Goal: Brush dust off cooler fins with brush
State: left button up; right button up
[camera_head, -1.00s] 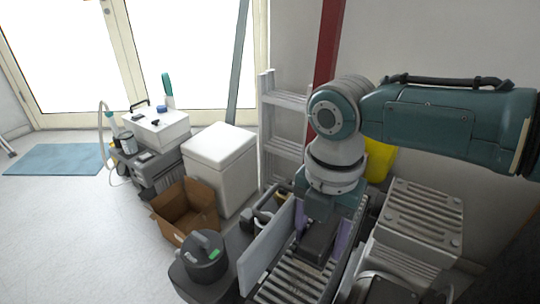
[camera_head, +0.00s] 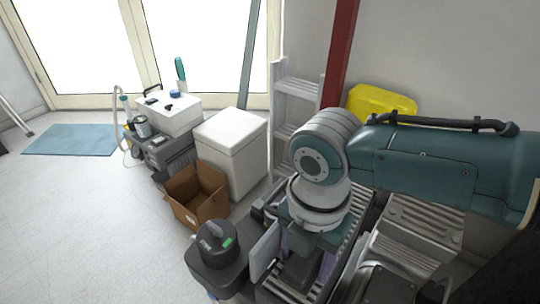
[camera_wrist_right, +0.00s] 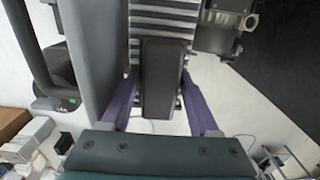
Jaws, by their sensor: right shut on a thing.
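My right gripper (camera_head: 306,264) reaches down from the right arm over the grey ribbed cooler fins (camera_head: 347,232). In the right wrist view its two purple fingers (camera_wrist_right: 160,80) stand on either side of a dark, blocky brush (camera_wrist_right: 159,62) and are shut on it. The fins also show in the wrist view (camera_wrist_right: 165,20), as pale parallel ridges beyond and beneath the brush. The brush's underside and bristles are hidden, so contact with the fins and any dust cannot be told. My left gripper is not in view.
A grey upright panel (camera_head: 264,252) stands just left of the gripper. A black-topped canister (camera_head: 216,245), an open cardboard box (camera_head: 197,195) and a white box (camera_head: 231,143) stand further left. A second ribbed unit (camera_head: 420,228) is at right, a yellow case (camera_head: 381,101) behind.

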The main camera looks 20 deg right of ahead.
aim_at(284, 297)
jog(key=shift+s+a+p, duration=0.3)
jog(key=shift+s+a, duration=0.35)
jog(key=shift+a, duration=0.15)
jog(key=shift+s+a+p, duration=0.5)
jog(key=shift+s+a, duration=0.4)
jog(key=shift+a, duration=0.25)
jog(key=shift+a+f, duration=0.1)
jog(key=shift+a, duration=0.15)
